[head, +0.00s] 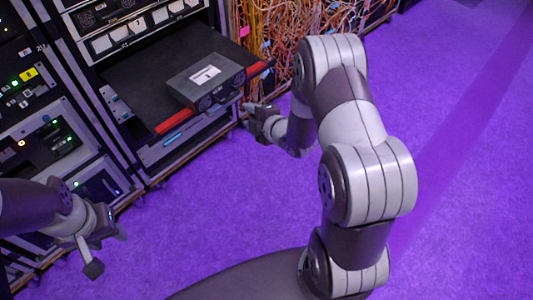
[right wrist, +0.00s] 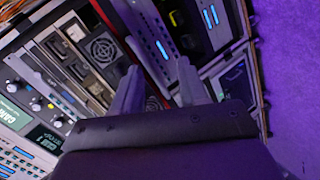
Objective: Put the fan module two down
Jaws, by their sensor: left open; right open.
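The fan module (head: 204,77) is a dark grey box with a white label on top and round fans along its front. It rests on a black pulled-out shelf (head: 140,68) with a red front edge, near the shelf's right side. My right gripper (head: 249,113) is open and empty, just off the shelf's front right corner and apart from the module. In the right wrist view its two fingers (right wrist: 158,88) stand spread, with a round fan grille (right wrist: 103,47) behind them. My left gripper (head: 106,250) is open and empty, low at the left, well away from the module.
Equipment racks (head: 40,110) with lit panels fill the left side. A dense bundle of orange cables (head: 275,30) hangs behind the shelf's right side. The purple floor (head: 460,150) is clear at the right.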

